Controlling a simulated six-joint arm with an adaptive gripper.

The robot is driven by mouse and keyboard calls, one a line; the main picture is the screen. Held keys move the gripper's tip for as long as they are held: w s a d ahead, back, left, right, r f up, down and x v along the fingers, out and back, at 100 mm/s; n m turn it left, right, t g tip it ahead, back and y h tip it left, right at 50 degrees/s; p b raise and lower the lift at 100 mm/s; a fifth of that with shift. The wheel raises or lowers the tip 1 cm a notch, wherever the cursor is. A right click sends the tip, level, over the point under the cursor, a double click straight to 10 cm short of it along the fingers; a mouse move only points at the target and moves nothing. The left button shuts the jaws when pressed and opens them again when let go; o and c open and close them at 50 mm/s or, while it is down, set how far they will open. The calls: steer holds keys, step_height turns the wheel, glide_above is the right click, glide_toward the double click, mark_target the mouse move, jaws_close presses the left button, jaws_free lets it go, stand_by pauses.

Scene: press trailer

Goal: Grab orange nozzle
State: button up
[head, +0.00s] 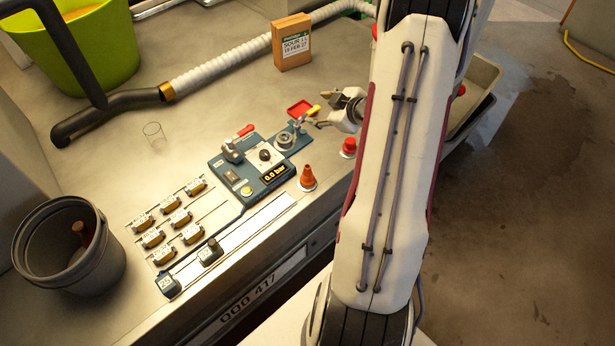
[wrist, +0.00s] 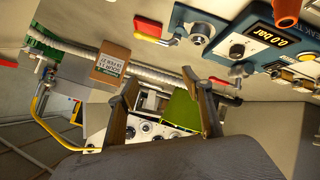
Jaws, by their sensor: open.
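The orange nozzle (head: 307,178) is a small cone standing upright on the counter, just in front of the blue control panel (head: 262,172). In the wrist view an orange piece, likely the same nozzle (wrist: 287,12), is cut off at the top right edge. My gripper (head: 322,118) is above and behind the nozzle in the head view, near the far right end of the panel, partly hidden by my arm. In the wrist view my gripper's two fingers (wrist: 165,100) stand wide apart with nothing held between them. The nozzle is outside the fingers, up and to the right.
A red knob (head: 348,147) on a white base stands right of the nozzle. A cardboard box (head: 292,43), a ribbed white hose (head: 220,65) and a clear glass (head: 154,132) are farther back. Several small labelled blocks (head: 170,225) and a dark bucket (head: 70,245) are at the left.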

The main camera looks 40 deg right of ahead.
mark_target(311, 180)
steer(key=s+f+t+y, duration=0.1)
steer(key=s+f, duration=0.1)
steer(key=s+f+y, duration=0.1)
steer(key=f, duration=0.2)
steer(key=s+a+f+t, duration=0.1)
steer(key=s+f, duration=0.1)
steer(key=f, duration=0.1)
steer(key=shift+s+f+t+y, duration=0.25)
steer(key=shift+s+t+y, duration=0.05)
steer(key=shift+s+y, duration=0.1)
steer(key=s+a+f+t, duration=0.1)
steer(key=s+a, duration=0.1)
steer(key=s+a+f+m+t+y, duration=0.1)
steer(key=s+a+f, duration=0.1)
steer(key=s, duration=0.1)
steer(key=s+a+f+m+t+y, duration=0.1)
steer(key=s+a+f, duration=0.1)
steer(key=shift+s+a, duration=0.15)
steer(key=shift+a, duration=0.25)
steer(key=shift+s+a+f+m+t, duration=0.15)
steer(key=shift+s+a+m+t, duration=0.2)
steer(key=shift+a, duration=0.25)
steer(key=shift+w+a+f, duration=0.1)
steer(key=shift+w+a, duration=0.05)
steer(key=shift+w, duration=0.5)
steer(key=shift+w+a, duration=0.1)
steer(key=shift+w, duration=0.5)
